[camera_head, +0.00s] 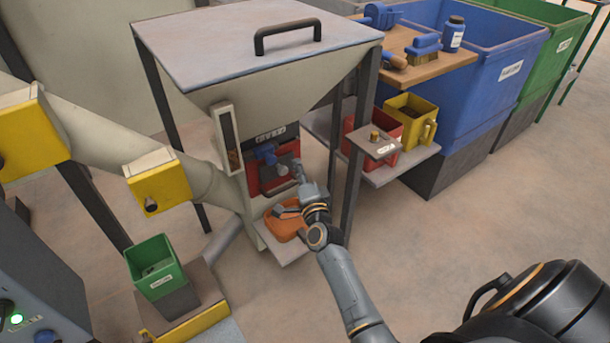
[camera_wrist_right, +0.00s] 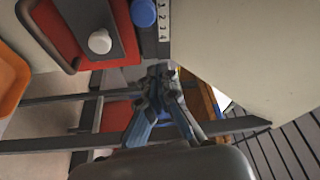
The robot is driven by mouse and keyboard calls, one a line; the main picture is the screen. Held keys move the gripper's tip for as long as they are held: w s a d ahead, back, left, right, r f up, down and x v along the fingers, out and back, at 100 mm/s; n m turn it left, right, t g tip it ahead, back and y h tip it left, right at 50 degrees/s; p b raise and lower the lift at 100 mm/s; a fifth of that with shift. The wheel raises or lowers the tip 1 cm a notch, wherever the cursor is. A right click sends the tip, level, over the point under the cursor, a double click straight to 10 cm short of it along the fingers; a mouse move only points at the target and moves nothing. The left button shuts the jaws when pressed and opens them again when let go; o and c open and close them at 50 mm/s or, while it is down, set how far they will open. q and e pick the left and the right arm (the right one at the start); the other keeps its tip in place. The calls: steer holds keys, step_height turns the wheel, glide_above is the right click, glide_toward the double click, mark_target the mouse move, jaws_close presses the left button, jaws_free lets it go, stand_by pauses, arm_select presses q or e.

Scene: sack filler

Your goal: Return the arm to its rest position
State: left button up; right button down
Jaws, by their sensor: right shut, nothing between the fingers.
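My right arm reaches in from the lower right in the head view. Its gripper (camera_head: 298,174) is at the front of the hopper (camera_head: 340,95), close to a red panel (camera_head: 277,176) with a blue knob (camera_head: 266,152). In the right wrist view the fingers (camera_wrist_right: 160,80) are together with nothing between them. The red panel, a white knob (camera_wrist_right: 100,41) and the blue knob (camera_wrist_right: 143,12) with a number scale show beyond them. An orange tray (camera_head: 284,224) sits below the gripper, partly hidden by my arm. My left gripper is not in view.
Hopper legs (camera_head: 352,185) stand beside my right arm. A shelf (camera_head: 400,165) to the right holds red and yellow bins (camera_head: 412,118). A green bin (camera_head: 155,268) stands at lower left; blue (camera_head: 495,60) and green containers are behind. The floor at lower middle right is clear.

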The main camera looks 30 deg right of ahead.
steer(key=shift+v, duration=2.1)
